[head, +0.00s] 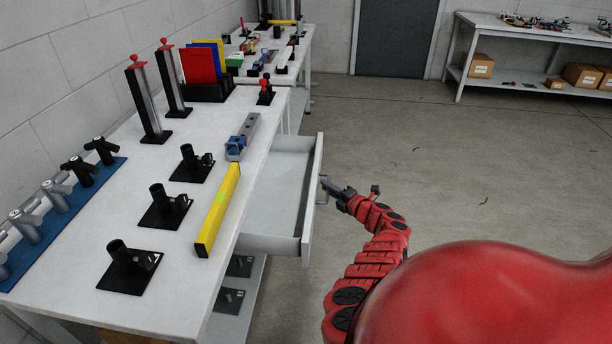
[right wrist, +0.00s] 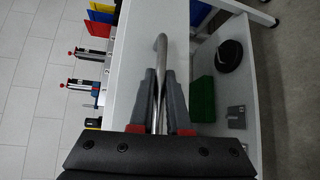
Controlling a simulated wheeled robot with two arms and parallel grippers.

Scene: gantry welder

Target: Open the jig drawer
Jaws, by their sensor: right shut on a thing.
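The jig drawer (head: 274,243) is a grey-white drawer under the right edge of the white workbench (head: 90,280). It stands pulled out, and the part of its inside that I see looks empty. My right gripper (head: 325,182) is at the drawer's front face. In the right wrist view my right gripper (right wrist: 160,88) is shut on the metal bar handle (right wrist: 161,45), which runs between its two fingers. The handle also shows beside the gripper in the head view (head: 322,197). My left gripper is in neither view.
On the bench, a yellow level (head: 219,210), a blue-grey vise (head: 242,137) and several black fixtures (head: 165,207) lie near the drawer. A lower shelf (head: 222,326) is under the bench. Another table (head: 530,32) stands at the back right.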

